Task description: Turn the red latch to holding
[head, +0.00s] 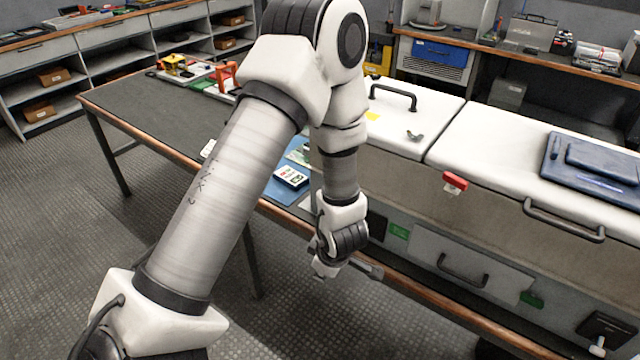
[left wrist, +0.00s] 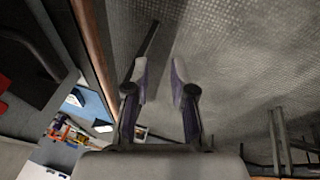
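The red latch (head: 455,182) is a small red block with a white part, on the upper front of the grey cabinet (head: 400,163), below the seam between two white lids. My left gripper (head: 322,270) hangs in front of the bench edge, left of and lower than the latch, and apart from it. In the left wrist view its two fingers (left wrist: 160,68) are spread with nothing between them and floor behind. A red patch (left wrist: 4,83) shows at that view's left edge; I cannot tell whether it is the latch. My right gripper is not in view.
A cabinet handle (head: 563,222) sticks out right of the latch, and a drawer handle (head: 462,272) lies below it. A blue folder (head: 600,165) lies on the right lid. A wooden bench edge (head: 450,312) runs along the front. The floor (head: 350,325) before it is clear.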

